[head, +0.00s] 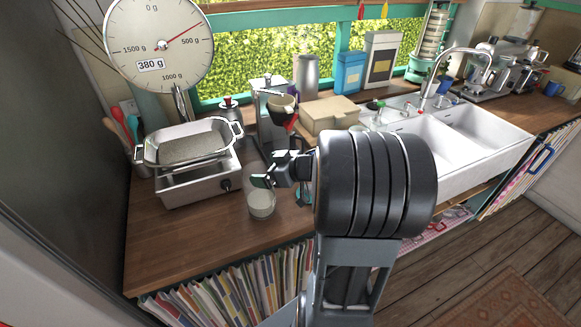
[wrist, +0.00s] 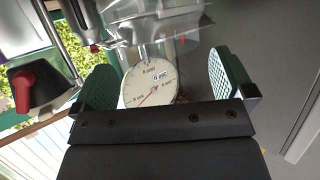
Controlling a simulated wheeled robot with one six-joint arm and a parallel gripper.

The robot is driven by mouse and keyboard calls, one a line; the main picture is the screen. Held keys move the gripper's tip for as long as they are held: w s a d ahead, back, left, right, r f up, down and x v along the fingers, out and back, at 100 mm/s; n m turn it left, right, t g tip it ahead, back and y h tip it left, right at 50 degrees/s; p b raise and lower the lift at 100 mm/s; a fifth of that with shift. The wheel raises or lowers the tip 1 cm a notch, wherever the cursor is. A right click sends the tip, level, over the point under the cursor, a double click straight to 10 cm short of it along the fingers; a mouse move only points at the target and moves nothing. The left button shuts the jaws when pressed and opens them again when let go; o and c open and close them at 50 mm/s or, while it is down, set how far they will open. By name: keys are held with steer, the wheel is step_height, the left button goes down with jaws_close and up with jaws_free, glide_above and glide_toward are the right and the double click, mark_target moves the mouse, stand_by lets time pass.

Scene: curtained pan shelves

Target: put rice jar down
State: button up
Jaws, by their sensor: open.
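The rice jar (head: 262,204) is a clear glass jar with pale contents low in it. It stands upright on the wooden counter, right of the kitchen scale. My gripper (head: 268,180) is just above and beside the jar in the head view; whether it touches the glass I cannot tell. In the wrist view my gripper (wrist: 170,88) has its two green pads wide apart, with nothing clearly held between them.
The scale (head: 197,184) carries a metal tray (head: 215,130) with pale grains in it. Its large dial (head: 158,45) reads 380 g. A coffee grinder (head: 270,110) stands behind the jar, and a cardboard box (head: 330,113) is near the sink (head: 455,140). Bare counter (head: 180,240) lies left of the jar.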

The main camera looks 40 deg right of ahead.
steer(key=v, duration=1.1)
steer(key=shift+s, duration=0.15)
jaws_close()
stand_by(0.8)
stand_by(0.7)
